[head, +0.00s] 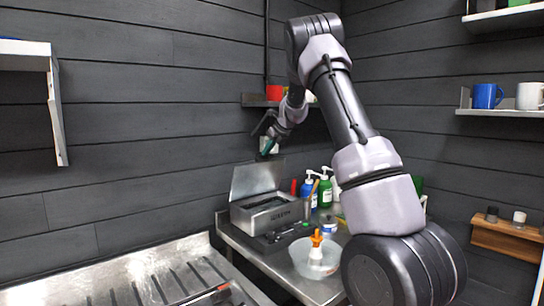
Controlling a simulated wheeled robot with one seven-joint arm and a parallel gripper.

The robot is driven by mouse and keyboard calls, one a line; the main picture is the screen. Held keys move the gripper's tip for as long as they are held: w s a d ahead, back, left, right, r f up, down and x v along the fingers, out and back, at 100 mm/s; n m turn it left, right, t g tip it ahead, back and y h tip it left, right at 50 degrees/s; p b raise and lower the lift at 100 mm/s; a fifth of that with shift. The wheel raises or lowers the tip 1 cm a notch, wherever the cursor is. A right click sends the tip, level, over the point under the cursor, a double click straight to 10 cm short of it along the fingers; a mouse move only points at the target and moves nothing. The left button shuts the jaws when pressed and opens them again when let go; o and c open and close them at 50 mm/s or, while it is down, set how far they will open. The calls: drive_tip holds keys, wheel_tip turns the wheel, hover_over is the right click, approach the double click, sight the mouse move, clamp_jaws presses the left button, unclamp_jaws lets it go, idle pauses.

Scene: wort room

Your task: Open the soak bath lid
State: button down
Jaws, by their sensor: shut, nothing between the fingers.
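The soak bath (283,217) is a metal box with dark lettering on its front, on the steel counter near the back wall. Its lid (252,180) is a flat grey panel standing up at the back of the box, raised well off the opening. The top of the bath shows uncovered. My gripper (266,151) is above the lid's upper right edge, small in the view, shut and empty. I cannot tell whether it touches the lid.
Blue and green pump bottles (325,189) stand right of the bath. A clear bowl (315,259) with an orange-topped bottle (316,243) sits on the counter in front. A ribbed steel drainboard (130,278) lies at left. Shelves with mugs (486,96) hang at right.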

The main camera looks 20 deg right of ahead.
drive_tip(key=shift+w+a+r, duration=0.15)
drive_tip(key=shift+w+a, duration=0.05)
drive_tip(key=shift+w, duration=0.25)
idle(0.3)
